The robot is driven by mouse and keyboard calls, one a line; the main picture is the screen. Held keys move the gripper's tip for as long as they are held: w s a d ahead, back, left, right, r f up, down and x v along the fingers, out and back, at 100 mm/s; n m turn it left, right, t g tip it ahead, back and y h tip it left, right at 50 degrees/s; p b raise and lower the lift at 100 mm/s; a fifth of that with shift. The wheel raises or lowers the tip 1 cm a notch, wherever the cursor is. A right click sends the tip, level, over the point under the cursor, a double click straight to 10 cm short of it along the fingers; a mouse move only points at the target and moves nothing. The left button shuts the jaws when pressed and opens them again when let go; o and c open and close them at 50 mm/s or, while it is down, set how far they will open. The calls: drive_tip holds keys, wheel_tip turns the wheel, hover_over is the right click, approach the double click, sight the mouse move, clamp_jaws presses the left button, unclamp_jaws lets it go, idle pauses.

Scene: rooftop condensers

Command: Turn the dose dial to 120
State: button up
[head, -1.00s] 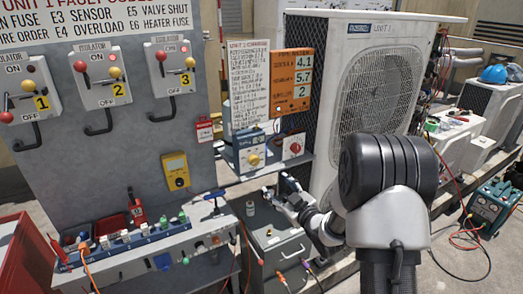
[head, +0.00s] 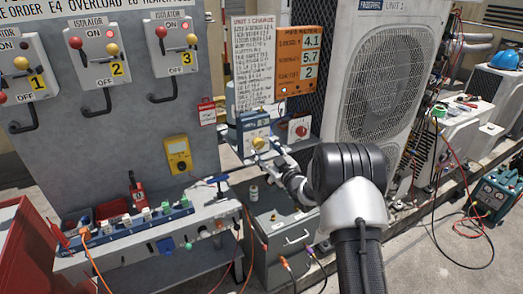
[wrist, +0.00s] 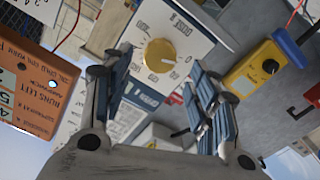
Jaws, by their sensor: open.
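The dose dial (head: 259,142) is a yellow round knob on the front of a blue and white box (head: 249,127), below the charge sheet. In the wrist view the dial (wrist: 158,55) shows upside down on a white face with DOSE lettering and tick marks. The number it points to is too small to read. My gripper (head: 281,162) is just in front of and below the dial in the head view. In the wrist view its blue-padded fingers (wrist: 160,85) are spread open and empty, with the dial visible between them. I cannot tell any contact.
A red knob on a second box (head: 299,128) sits right of the dial. An orange pipe meter panel (head: 297,63) reads 4.1, 5.7 and 2. A yellow meter (head: 177,155) hangs on the grey panel. The condenser unit (head: 384,75) stands right, behind my arm.

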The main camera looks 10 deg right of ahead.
sight(260, 145)
drive_tip(key=shift+b+x, duration=0.3)
drive_tip(key=shift+x, duration=1.7)
drive_tip(key=shift+c, duration=0.3)
drive_tip(key=c, duration=1)
